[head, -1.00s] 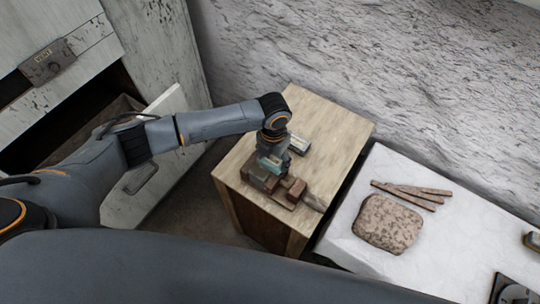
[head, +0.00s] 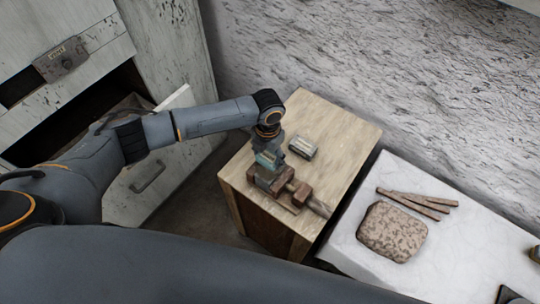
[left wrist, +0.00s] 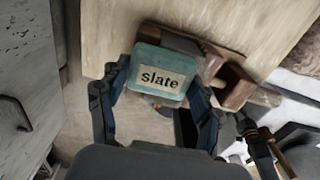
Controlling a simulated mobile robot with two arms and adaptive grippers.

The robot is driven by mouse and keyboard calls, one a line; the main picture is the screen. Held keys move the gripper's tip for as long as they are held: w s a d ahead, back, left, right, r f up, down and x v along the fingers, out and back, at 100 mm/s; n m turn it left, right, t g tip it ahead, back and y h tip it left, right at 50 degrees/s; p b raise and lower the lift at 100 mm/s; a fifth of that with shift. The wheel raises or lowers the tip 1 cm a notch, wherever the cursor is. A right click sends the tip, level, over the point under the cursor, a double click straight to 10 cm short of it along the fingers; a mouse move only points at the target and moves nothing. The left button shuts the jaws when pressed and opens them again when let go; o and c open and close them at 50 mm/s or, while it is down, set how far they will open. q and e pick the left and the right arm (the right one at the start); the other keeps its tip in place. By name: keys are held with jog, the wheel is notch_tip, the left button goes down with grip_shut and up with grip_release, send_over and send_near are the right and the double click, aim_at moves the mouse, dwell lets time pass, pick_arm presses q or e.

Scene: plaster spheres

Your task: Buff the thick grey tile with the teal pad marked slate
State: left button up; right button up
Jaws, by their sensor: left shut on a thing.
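My left gripper (head: 266,160) is shut on the teal pad (left wrist: 162,88), whose pale label reads "slate" in the left wrist view. The pad also shows as a small teal patch in the head view (head: 265,158). Gripper and pad are over the left part of a brown vise-like fixture (head: 303,193) on the wooden bench. I cannot tell whether the pad touches anything below it.
A small grey block (head: 303,147) lies on the wooden bench (head: 340,135) behind the fixture. To the right, a white surface (head: 350,245) bears a speckled brown slab (head: 391,231) and several brown strips (head: 415,203). An open drawer (head: 150,175) is at the left.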

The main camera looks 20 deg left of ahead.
pick_arm(q)
jog(key=shift+s+d+f+p, duration=0.15)
jog(key=shift+s+d, duration=0.25)
jog(key=shift+d, duration=0.6)
jog(key=shift+s+d+r+p, duration=0.15)
jog(key=shift+s+d, duration=0.2)
jog(key=shift+d, duration=0.6)
jog(key=shift+w+a, duration=0.25)
jog(key=shift+a, duration=0.4)
jog(key=shift+w+a, duration=0.3)
jog(key=shift+a, duration=0.4)
jog(key=shift+w+a, duration=0.25)
jog(key=shift+a, duration=0.4)
jog(key=shift+d, duration=0.1)
jog(key=shift+s+d+r+p, duration=0.3)
jog(key=shift+d+r+p, duration=0.35)
jog(key=shift+d+p, duration=0.15)
jog(key=shift+s+d, duration=0.1)
jog(key=shift+d, duration=0.05)
jog(key=shift+r+p, duration=1.15)
jog(key=shift+r, duration=0.15)
